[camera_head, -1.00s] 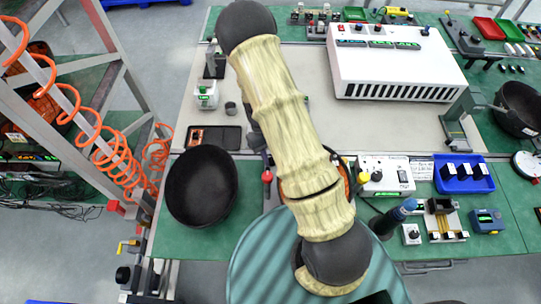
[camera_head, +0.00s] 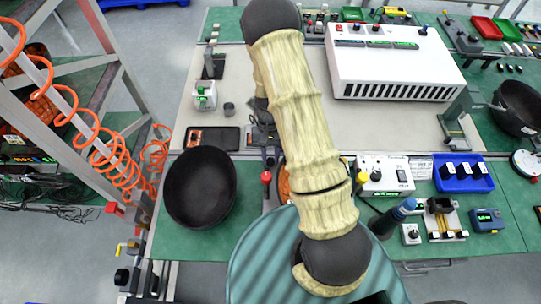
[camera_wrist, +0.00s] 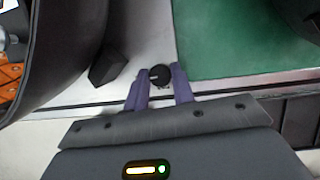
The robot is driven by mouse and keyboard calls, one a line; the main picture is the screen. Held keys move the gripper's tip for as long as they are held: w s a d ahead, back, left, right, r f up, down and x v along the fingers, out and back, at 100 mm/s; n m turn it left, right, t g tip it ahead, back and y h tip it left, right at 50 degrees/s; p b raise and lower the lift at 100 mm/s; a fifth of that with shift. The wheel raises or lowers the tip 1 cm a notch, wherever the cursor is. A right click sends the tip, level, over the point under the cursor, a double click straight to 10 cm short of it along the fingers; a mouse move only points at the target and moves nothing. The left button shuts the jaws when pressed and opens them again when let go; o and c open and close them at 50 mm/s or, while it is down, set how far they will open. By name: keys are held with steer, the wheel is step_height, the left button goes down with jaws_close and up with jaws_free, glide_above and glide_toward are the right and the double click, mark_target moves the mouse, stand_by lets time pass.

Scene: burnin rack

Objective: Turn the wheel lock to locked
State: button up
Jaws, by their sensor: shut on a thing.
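A small round black knob with a white pointer mark, which I take to be the wheel lock (camera_wrist: 160,72), sits between my gripper's (camera_wrist: 160,79) two purple fingertips in the wrist view. The fingers are closed on its sides. The white mark points roughly left in that view.
A large black bowl (camera_head: 200,188) stands at the left of the bench. A red-topped post (camera_head: 266,177) and a control box (camera_head: 383,175) stand near my arm. A white instrument (camera_head: 393,62) is behind. The grey mat's centre (camera_head: 360,125) is clear.

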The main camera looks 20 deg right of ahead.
steer(key=o, duration=1)
steer(key=p+v, duration=1.1)
steer(key=v, duration=0.6)
steer(key=shift+r+p, duration=0.2)
steer(key=shift+p, duration=0.15)
steer(key=s+a+r+n+t+h+b, duration=0.1)
steer(key=s+r+t, duration=0.6)
steer(key=s+r, duration=0.7)
steer(key=a+r+n+b, duration=0.1)
steer(key=b, duration=0.1)
steer(key=shift+s+n+b, duration=0.25)
steer(key=shift+n+b, duration=0.05)
steer(key=shift+n, duration=0.1)
